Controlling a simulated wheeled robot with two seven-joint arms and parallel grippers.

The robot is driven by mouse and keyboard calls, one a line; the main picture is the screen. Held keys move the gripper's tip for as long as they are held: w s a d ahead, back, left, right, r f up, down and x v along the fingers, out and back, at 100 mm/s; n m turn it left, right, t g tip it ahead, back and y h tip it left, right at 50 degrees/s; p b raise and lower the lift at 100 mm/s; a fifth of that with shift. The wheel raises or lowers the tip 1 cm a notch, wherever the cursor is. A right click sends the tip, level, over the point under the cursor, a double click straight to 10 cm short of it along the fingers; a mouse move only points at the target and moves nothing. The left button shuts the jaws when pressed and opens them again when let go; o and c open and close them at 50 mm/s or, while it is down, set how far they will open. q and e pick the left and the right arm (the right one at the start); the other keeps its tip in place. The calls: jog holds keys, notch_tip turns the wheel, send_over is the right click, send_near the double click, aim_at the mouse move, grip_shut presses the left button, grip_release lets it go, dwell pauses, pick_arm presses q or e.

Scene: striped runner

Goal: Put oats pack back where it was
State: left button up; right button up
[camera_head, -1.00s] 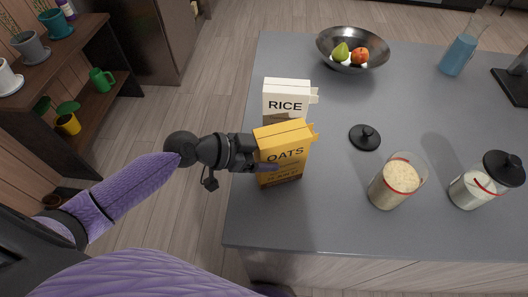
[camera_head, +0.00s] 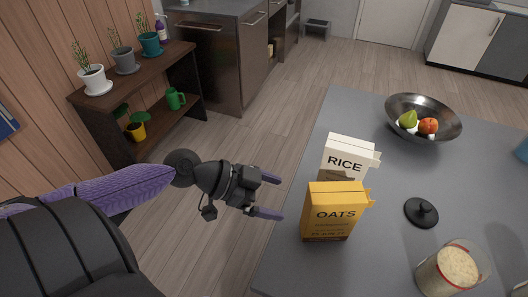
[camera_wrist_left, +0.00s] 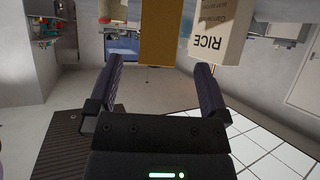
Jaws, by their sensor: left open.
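The yellow oats pack (camera_head: 333,216) stands upright on the grey counter, just in front of the white rice pack (camera_head: 345,155). My left gripper (camera_head: 280,197) is to the left of the oats pack, open and empty, with a gap between its fingers and the pack. In the left wrist view the oats pack (camera_wrist_left: 160,35) is seen beyond and between the two spread fingers, and the rice pack (camera_wrist_left: 217,35) is beside it to the right. My right gripper is out of view.
On the counter (camera_head: 385,195) are a black lid (camera_head: 421,212), a jar of grain (camera_head: 452,268) and a dark bowl (camera_head: 423,112) with fruit. A wooden shelf (camera_head: 150,72) with potted plants stands at the left. Bare floor lies between shelf and counter.

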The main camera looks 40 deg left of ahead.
pick_arm(q)
jog(key=shift+v, duration=1)
jog(key=s+a+f+n+y, duration=0.2)
jog(key=a+f+n+y, duration=0.1)
jog(key=f, duration=0.4)
jog(key=s+a+f+n+g+y, duration=0.15)
jog(key=a+f, duration=0.25)
jog(key=f, duration=0.4)
jog(key=s+a+f+n+y, duration=0.3)
jog(key=f+n+y, duration=0.1)
jog(key=f, duration=0.3)
jog(key=s+d+f+g, duration=0.2)
jog(key=s+d+f, duration=0.4)
jog(key=s, duration=0.4)
jog(key=s+d+f+g+y, duration=0.1)
jog(key=s+d+f+g, duration=0.2)
jog(key=s+d+f, duration=0.4)
notch_tip(320, 180, down, 3)
jog(key=s, duration=0.2)
jog(key=shift+s+d+r+m, duration=0.2)
jog(key=shift+s+m, duration=0.15)
jog(key=shift+s, duration=0.05)
